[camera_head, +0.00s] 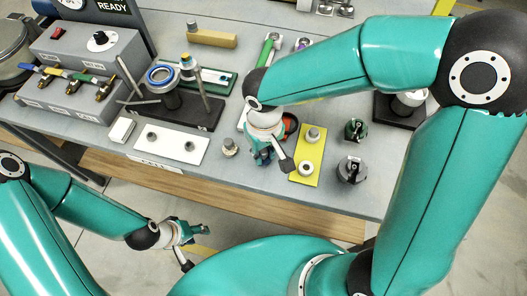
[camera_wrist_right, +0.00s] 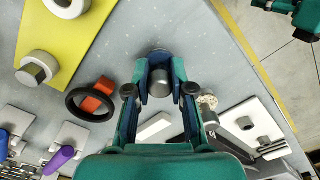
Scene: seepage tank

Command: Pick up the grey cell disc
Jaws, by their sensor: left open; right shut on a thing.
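My right gripper (camera_head: 274,162) is low over the front part of the table. In the right wrist view its fingers (camera_wrist_right: 161,68) are closed around a small grey rounded piece (camera_wrist_right: 160,84), which appears to be the grey cell disc. The fingers hide its sides, and I cannot tell whether it is clear of the table. In the head view the gripper hides it. My left gripper (camera_head: 199,248) is open and empty, in front of the table and apart from it.
A yellow plate (camera_head: 309,151) with a grey knob and a white ring lies right of the right gripper. An orange and black ring (camera_wrist_right: 93,100) is close by. A small knobbed disc (camera_head: 230,147) and a white plate (camera_head: 166,142) lie to the left. Dark-green and grey fittings (camera_head: 352,170) stand at the right.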

